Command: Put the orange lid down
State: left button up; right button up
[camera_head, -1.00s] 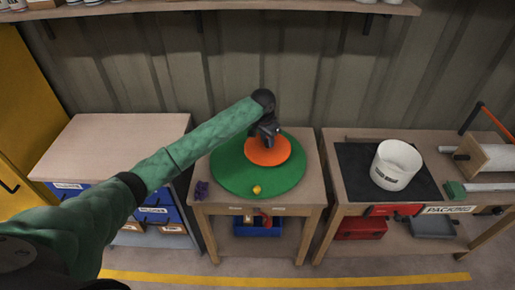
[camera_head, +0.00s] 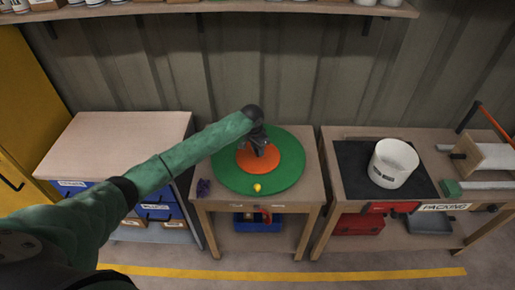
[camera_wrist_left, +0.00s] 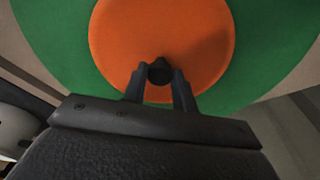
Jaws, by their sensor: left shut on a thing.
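The orange lid (camera_head: 285,163) is a flat round disc with a dark knob (camera_wrist_left: 160,72) at its middle. It is over the green round board (camera_head: 228,178) on the middle wooden table. I cannot tell whether it touches the board or hangs just above it. My left gripper (camera_head: 259,150) comes down from above and is shut on the lid's knob. In the left wrist view its two fingers (camera_wrist_left: 160,78) stand on either side of the knob, with the orange lid (camera_wrist_left: 160,30) around it. My right gripper is not in view.
A small yellow object (camera_head: 257,188) is at the board's front edge, and a purple object (camera_head: 203,187) is at the table's left. A white bucket (camera_head: 393,165) stands on a dark mat (camera_head: 350,185) on the right bench. The left cabinet top (camera_head: 115,145) is clear.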

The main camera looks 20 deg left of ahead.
aim_at(254, 158)
pick_arm(q)
jog(key=shift+f, duration=0.1)
jog(key=o, duration=1)
jog(key=shift+c, duration=0.2)
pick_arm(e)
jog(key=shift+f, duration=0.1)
pick_arm(q)
jog(key=shift+r, duration=0.25)
notch_tip(254, 158, up, 12)
jog(key=s+b, duration=0.1)
jog(key=b, duration=0.2)
jog(key=shift+s+a+f, duration=0.15)
jog(key=shift+s+a, duration=0.1)
jog(key=shift+a, duration=0.15)
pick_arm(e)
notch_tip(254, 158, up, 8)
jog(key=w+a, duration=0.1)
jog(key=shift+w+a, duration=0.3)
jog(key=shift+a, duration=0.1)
